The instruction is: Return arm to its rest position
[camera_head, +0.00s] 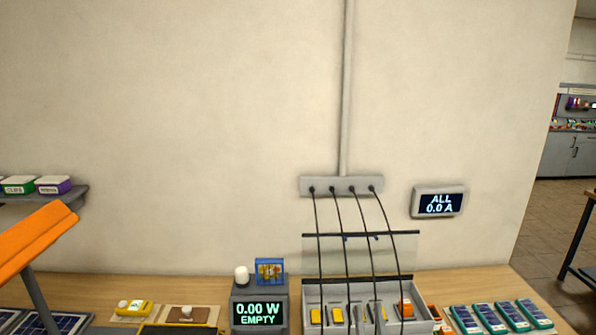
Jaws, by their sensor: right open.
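I make out neither of my grippers, and no part of my arms that I can be sure of. The wall and the bench top (210,283) fill most of the view. The bench runs along the bottom edge. A grey tray (312,292) on it holds several yellow pieces and an orange piece (404,309). Several black cables hang into the tray from a grey wall strip (341,186). What lies below the bottom edge is hidden.
A display (258,313) reads 0.00 W EMPTY. A wall display (438,202) reads ALL 0.0 A. Teal-edged packs (499,317) lie at right. An orange angled shape (35,240) on a grey post rises at left, below a shelf (75,195).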

